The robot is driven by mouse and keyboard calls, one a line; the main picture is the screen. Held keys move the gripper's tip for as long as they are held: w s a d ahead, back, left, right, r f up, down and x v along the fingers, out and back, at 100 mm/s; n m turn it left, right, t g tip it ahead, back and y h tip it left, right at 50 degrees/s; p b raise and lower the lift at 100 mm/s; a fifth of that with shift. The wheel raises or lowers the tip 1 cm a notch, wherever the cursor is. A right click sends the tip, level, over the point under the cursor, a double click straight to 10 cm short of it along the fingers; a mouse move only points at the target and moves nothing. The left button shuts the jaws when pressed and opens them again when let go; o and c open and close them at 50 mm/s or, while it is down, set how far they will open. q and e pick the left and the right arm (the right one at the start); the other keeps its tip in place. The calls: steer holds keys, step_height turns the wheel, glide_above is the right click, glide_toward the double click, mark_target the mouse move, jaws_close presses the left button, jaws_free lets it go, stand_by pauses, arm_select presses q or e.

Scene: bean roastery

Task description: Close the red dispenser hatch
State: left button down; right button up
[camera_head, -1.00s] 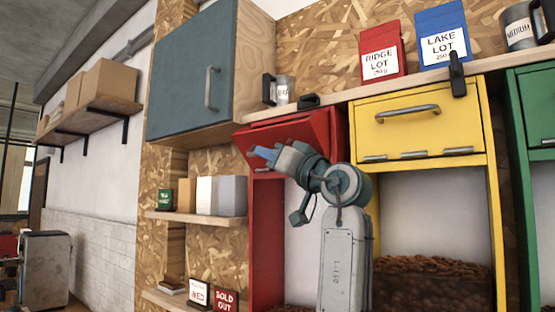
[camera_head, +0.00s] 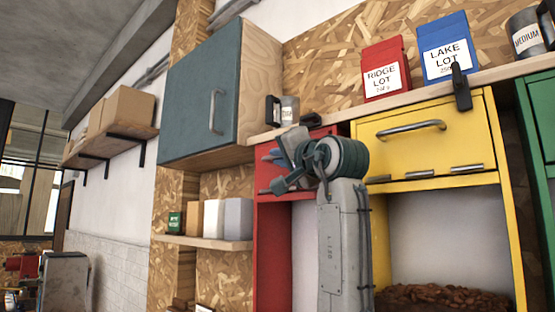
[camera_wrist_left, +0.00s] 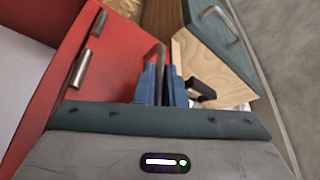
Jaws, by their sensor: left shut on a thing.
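The red dispenser hatch (camera_head: 267,174) sits at the top of the red dispenser frame (camera_head: 271,250) in the head view, partly hidden by my left arm. Its face looks close to upright; I cannot tell if it is fully flush. In the left wrist view the red hatch panel (camera_wrist_left: 118,62) fills the left middle. My left gripper (camera_head: 272,156) is at the hatch front. In the left wrist view its blue fingers (camera_wrist_left: 160,84) are shut on the dark hatch handle (camera_wrist_left: 160,56). My right gripper is in neither view.
A yellow hatch (camera_head: 432,142) is right beside the red one, with a green unit (camera_head: 538,120) beyond. A blue-grey cabinet (camera_head: 200,100) hangs to the left. A shelf above holds a mug (camera_head: 289,108), a red bag (camera_head: 386,72) and a blue bag (camera_head: 446,45).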

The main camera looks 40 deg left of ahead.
arm_select(q)
steer(key=shift+w+r+m, duration=0.2)
steer(key=shift+m, duration=0.3)
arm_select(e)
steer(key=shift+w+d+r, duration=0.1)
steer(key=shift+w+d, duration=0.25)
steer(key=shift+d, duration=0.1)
arm_select(q)
steer(key=c, duration=1.5)
jaws_free()
steer(key=shift+w, duration=0.1)
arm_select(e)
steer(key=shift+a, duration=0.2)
arm_select(q)
steer(key=shift+f, duration=0.1)
steer(key=shift+d+f, duration=0.1)
steer(key=shift+d, duration=0.1)
steer(key=b+v, duration=0.5)
steer(key=v, duration=0.5)
steer(key=shift+s+d, duration=0.15)
steer(key=shift+s, duration=0.1)
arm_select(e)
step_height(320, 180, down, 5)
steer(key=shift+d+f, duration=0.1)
